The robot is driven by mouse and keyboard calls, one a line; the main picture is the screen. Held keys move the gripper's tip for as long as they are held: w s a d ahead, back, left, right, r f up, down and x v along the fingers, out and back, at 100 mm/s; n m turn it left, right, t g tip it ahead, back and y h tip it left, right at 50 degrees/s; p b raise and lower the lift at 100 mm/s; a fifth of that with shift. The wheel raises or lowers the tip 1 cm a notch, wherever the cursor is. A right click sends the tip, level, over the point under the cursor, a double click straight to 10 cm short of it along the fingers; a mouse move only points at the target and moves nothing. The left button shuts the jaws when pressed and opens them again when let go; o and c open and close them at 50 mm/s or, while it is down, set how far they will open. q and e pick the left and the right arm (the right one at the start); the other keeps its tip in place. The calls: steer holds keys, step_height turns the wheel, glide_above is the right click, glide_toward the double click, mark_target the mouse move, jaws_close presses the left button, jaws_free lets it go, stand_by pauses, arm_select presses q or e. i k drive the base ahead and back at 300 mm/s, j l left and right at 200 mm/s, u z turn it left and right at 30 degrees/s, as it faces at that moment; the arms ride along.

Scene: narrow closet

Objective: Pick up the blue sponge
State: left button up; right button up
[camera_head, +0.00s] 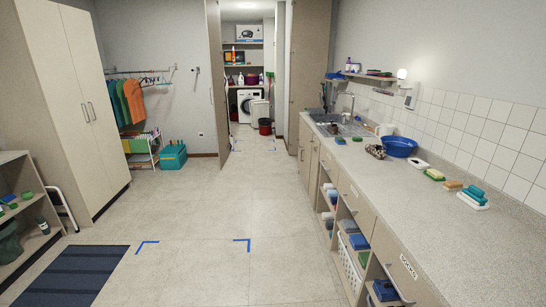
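A blue sponge (474,191) rests on the speckled grey counter (429,227) along the right wall. It seems to lie on or against another teal-blue piece, above a white dish (473,203). The exact stacking is too small to tell. An orange-brown sponge (453,185) and a yellow-green sponge (434,174) lie just to its left on the counter. Neither of my grippers shows in the head view.
Farther along the counter are a blue basin (399,147), a patterned cloth-like item (375,152) and a sink (345,130). Open shelves below hold a white basket (348,267) and blue items. The tiled floor (205,205) is mostly clear; a dark mat (72,275) lies at left.

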mark_target(340, 141)
steer(key=i, duration=3.25)
steer(key=i+j+z, duration=0.1)
steer(key=i, duration=0.3)
steer(key=i+j+z, duration=0.15)
steer(key=i, duration=0.25)
steer(key=i+j+z, duration=0.15)
steer(key=i+z, duration=0.3)
steer(key=i+j+z, duration=0.8)
steer(key=z, duration=0.15)
steer(key=i+j+z, duration=0.25)
steer(key=j+z, duration=0.2)
steer(key=j, duration=0.15)
steer(key=i+j+z, duration=0.15)
steer(key=j+z, duration=0.3)
steer(key=j, duration=0.2)
